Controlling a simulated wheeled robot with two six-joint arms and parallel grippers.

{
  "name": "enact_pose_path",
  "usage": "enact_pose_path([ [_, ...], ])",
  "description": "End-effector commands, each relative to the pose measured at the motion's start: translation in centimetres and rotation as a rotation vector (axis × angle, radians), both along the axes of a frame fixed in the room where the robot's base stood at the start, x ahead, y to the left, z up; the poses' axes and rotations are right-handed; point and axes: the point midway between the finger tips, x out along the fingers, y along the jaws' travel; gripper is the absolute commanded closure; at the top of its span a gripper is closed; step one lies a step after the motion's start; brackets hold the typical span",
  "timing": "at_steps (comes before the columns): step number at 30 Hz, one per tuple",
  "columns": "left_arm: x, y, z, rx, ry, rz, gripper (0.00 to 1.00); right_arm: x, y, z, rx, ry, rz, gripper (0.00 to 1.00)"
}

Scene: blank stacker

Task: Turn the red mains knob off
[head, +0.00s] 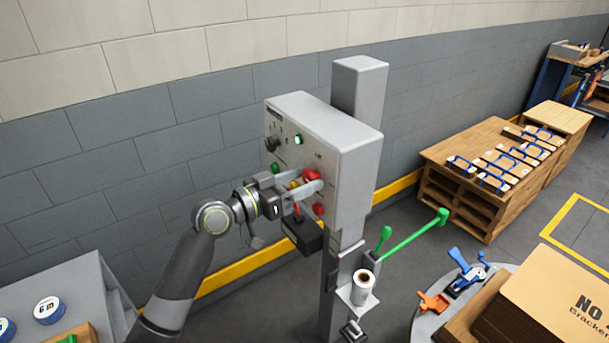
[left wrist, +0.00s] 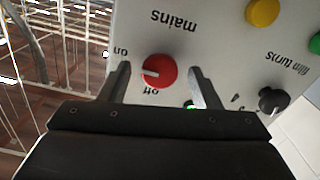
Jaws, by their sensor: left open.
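The red mains knob (left wrist: 160,71) sits on the light grey control panel (left wrist: 215,40), which appears upside down in the left wrist view. Its white mark points left in that view, with "on" at upper left and "off" below. My left gripper (left wrist: 158,76) is open, one finger on each side of the knob, with visible gaps. In the head view the knob (head: 311,175) shows beside the fingers of my left gripper (head: 303,182), partly covered. Whether the fingers touch the panel I cannot tell. My right gripper is not in view.
The panel also has a yellow button (left wrist: 262,11), a black film-turns knob (left wrist: 272,101) and another red button (head: 318,209).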

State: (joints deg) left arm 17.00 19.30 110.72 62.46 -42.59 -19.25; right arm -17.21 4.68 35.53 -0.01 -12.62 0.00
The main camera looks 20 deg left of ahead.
Motion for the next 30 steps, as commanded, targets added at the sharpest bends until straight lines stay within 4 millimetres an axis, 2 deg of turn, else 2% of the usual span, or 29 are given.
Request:
enact_pose_path([
  [6,0.9,-0.78,-0.02,0.001,0.001,-0.001,0.43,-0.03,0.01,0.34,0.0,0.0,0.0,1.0],
  [14,0.92,-0.79,-0.06,0.001,0.002,0.0,0.44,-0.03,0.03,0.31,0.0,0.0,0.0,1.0],
  [24,0.9,-0.76,-0.06,0.001,0.001,0.0,0.87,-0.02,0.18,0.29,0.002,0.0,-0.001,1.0],
  [30,0.91,-0.75,-0.03,-0.009,0.008,0.0,0.87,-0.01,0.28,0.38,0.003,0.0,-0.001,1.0],
])
